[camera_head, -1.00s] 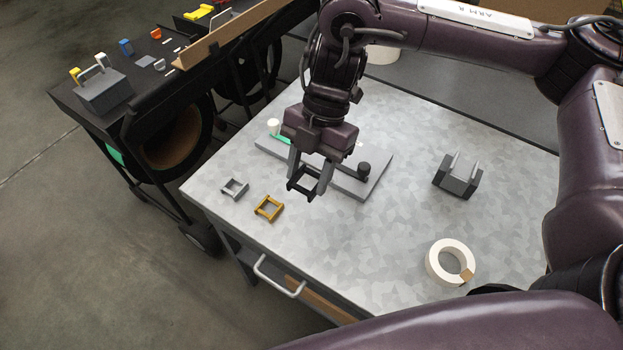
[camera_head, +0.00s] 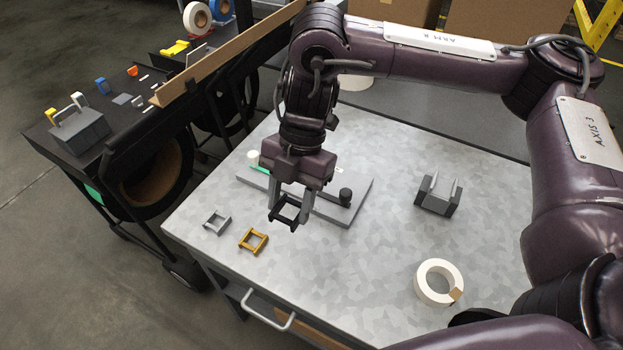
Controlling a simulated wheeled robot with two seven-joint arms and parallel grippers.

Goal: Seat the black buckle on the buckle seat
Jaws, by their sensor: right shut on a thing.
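My right gripper (camera_head: 288,206) points down and is shut on the black buckle (camera_head: 285,215), a small open square frame. It holds the buckle over the front edge of a flat grey plate (camera_head: 357,200), seemingly a little above the table. A dark grey block with two upright prongs (camera_head: 437,196) stands apart on the right of the table. I cannot tell for certain whether this block or part of the plate is the buckle seat. The gripper hides the plate's middle. My left gripper is not in view.
A black knob (camera_head: 346,196) stands on the plate. A cream tape roll (camera_head: 438,283) lies at the front right. A black cart (camera_head: 88,150) stands left.

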